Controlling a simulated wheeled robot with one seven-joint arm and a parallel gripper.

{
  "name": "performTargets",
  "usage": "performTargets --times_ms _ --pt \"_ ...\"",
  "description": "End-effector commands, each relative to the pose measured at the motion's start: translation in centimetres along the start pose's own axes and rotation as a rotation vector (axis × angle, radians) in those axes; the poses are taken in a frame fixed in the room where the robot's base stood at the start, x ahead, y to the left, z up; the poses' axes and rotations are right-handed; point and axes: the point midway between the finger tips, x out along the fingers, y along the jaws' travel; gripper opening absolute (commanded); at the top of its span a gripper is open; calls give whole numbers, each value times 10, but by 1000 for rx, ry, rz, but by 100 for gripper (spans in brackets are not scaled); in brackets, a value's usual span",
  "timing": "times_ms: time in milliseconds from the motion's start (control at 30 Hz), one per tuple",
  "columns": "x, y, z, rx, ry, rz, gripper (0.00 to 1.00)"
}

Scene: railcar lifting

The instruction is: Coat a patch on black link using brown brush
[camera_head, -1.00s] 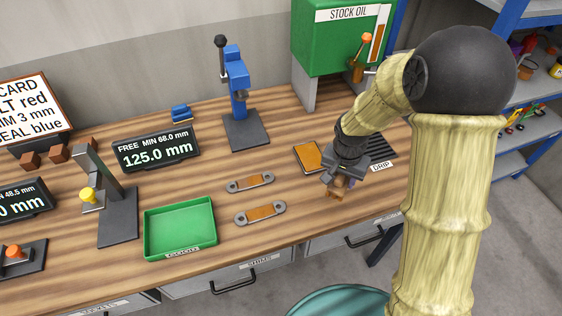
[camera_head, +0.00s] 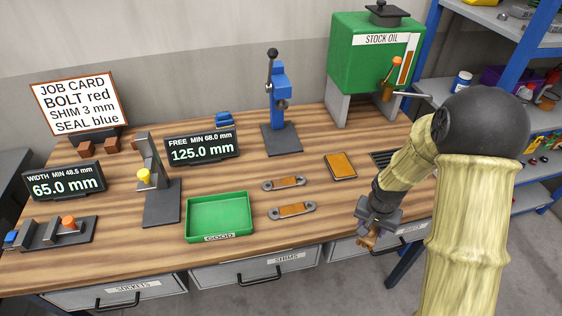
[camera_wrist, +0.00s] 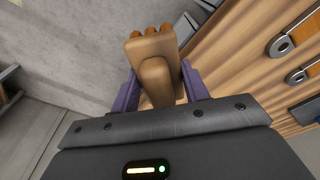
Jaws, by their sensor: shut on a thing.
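My gripper (camera_head: 372,228) is shut on the brown brush (camera_head: 367,241), near the table's front right edge. In the wrist view the brush (camera_wrist: 152,68) sits between the purple fingers, its tip pointing away from the palm. Two grey links with orange-brown middle patches lie on the table: a rear link (camera_head: 284,184) and a front link (camera_head: 292,210). Neither looks clearly black. They also show at the right of the wrist view, as link ends (camera_wrist: 281,46) and (camera_wrist: 296,77). The brush is apart from both links.
A dark-rimmed orange pad (camera_head: 340,166) lies behind my gripper. A green tray (camera_head: 219,217) stands left of the links. The green stock oil tank (camera_head: 368,65) is at the back right, with a drip grate (camera_head: 383,158) below. A blue press (camera_head: 279,95) stands behind the links.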

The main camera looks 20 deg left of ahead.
Motion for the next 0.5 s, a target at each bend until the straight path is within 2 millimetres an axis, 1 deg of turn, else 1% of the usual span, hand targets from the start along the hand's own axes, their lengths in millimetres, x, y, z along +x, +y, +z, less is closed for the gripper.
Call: performTargets --times_ms 33,333,500 --pt "8 7 -1 -3 -3 2 27" --pt "55 43 -5 -49 -5 -4 27" --pt "92 70 -5 -88 -6 -11 27"
